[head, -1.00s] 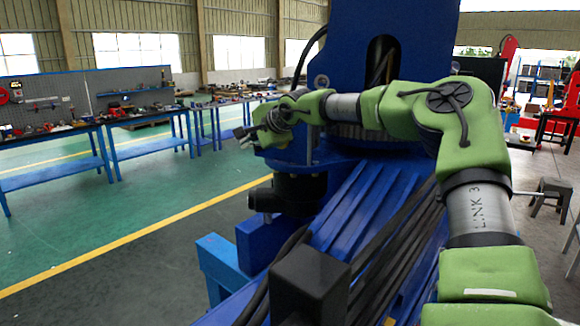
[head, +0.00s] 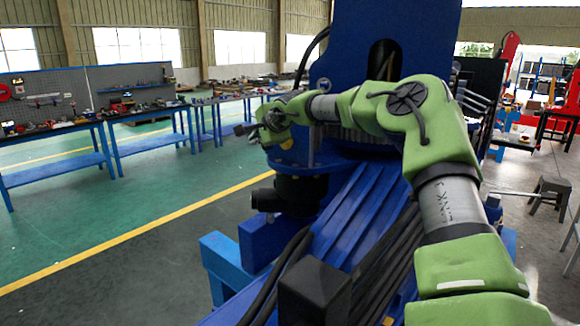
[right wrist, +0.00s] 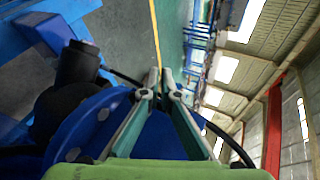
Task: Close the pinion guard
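I cannot make out the pinion guard for certain; my right arm covers part of the ring. My right gripper (head: 246,130) is at the left side of the stand, above the black part. In the right wrist view its fingertips (right wrist: 160,76) are close together with nothing seen between them. My left gripper is not in view.
Blue workbenches (head: 150,112) with tools stand at the back left. The green floor (head: 120,205) between them and the stand is clear. A stool (head: 549,192) stands at the right. Black cables (head: 275,275) run along the stand's blue beams.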

